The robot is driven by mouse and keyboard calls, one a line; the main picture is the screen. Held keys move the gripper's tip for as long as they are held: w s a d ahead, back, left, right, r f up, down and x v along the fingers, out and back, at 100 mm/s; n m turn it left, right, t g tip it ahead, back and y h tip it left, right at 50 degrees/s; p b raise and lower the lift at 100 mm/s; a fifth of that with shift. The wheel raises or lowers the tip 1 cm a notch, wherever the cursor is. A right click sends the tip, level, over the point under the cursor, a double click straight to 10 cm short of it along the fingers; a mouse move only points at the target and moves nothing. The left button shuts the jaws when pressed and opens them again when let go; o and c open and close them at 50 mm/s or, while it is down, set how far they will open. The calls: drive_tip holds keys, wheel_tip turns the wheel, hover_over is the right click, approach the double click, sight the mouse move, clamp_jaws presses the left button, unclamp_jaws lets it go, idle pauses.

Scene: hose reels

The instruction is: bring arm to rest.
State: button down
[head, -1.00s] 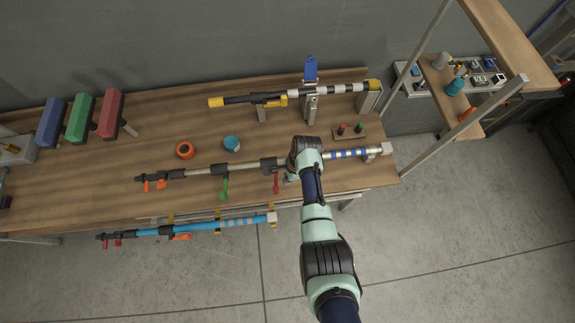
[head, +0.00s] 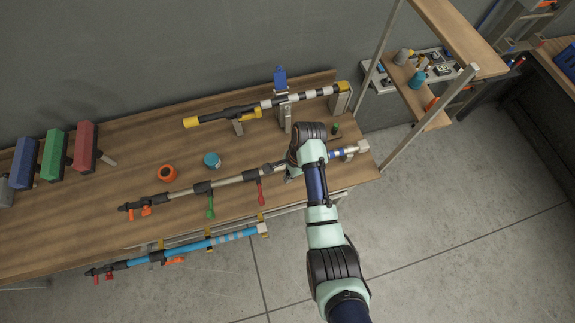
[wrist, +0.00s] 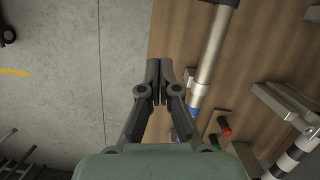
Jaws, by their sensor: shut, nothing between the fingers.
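My arm reaches over the front edge of the wooden bench in the head view, with its wrist above the middle pole. In the wrist view my gripper (wrist: 158,78) is shut, its two dark fingers together and nothing between them. The fingers point along the bench edge, with floor to the left and bench to the right. The middle silver pole (head: 233,179) passes under my wrist; it also shows in the wrist view (wrist: 211,65), right of the fingers and apart from them in the picture. In the head view my wrist hides most of the gripper.
The wooden bench (head: 110,178) carries a black-and-white pole (head: 300,96), an orange ring (head: 167,173), a teal cup (head: 212,160) and coloured blocks (head: 54,155). A blue pole (head: 205,243) hangs along the front. A shelf post (head: 430,118) stands right. The floor in front is open.

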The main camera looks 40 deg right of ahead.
idle(0.4)
drive_tip(key=w+a+r+n+t+h+p, duration=0.1)
drive_tip(key=w+a+r+n+t, duration=0.15)
drive_tip(key=a+r+n, duration=0.35)
drive_tip(key=w+a+r+n+t+h+p, duration=0.1)
drive_tip(key=w+a+r+n+t+h, duration=0.2)
drive_tip(key=r, duration=0.5)
drive_tip(key=s+a+r+n+t, duration=0.3)
drive_tip(key=s+a+r+n, duration=0.1)
drive_tip(key=r, duration=0.5)
drive_tip(key=s+a+r+n+t+y, duration=0.1)
drive_tip(key=s+a+r+n+t, duration=0.3)
drive_tip(key=r, duration=0.5)
drive_tip(key=a+n+p, duration=0.1)
drive_tip(key=n, duration=0.1)
drive_tip(key=shift+a+n, duration=0.3)
